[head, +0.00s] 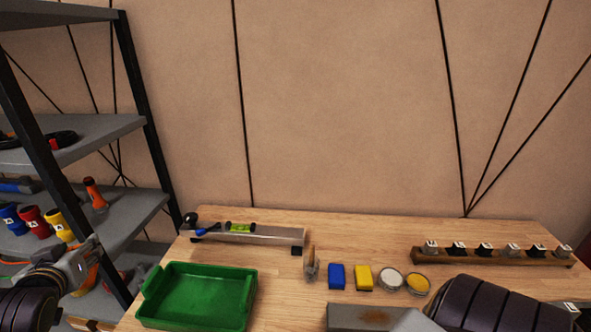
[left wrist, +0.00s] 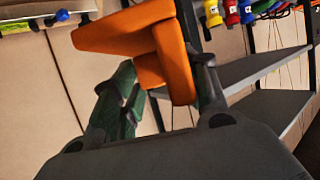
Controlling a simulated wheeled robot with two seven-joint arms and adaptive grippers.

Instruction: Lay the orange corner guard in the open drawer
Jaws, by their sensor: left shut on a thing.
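The orange corner guard (left wrist: 176,62) is an L-shaped piece, seen close up in the left wrist view. My left gripper (left wrist: 165,85) is shut on it, with one finger on each side. In the head view my left gripper (head: 82,262) is at the lower left, in front of the shelf rack and left of the green tray. I see no open drawer in either view. My right arm shows at the lower right of the head view, but its fingers do not.
A metal shelf rack (head: 150,140) with coloured fittings stands at left.

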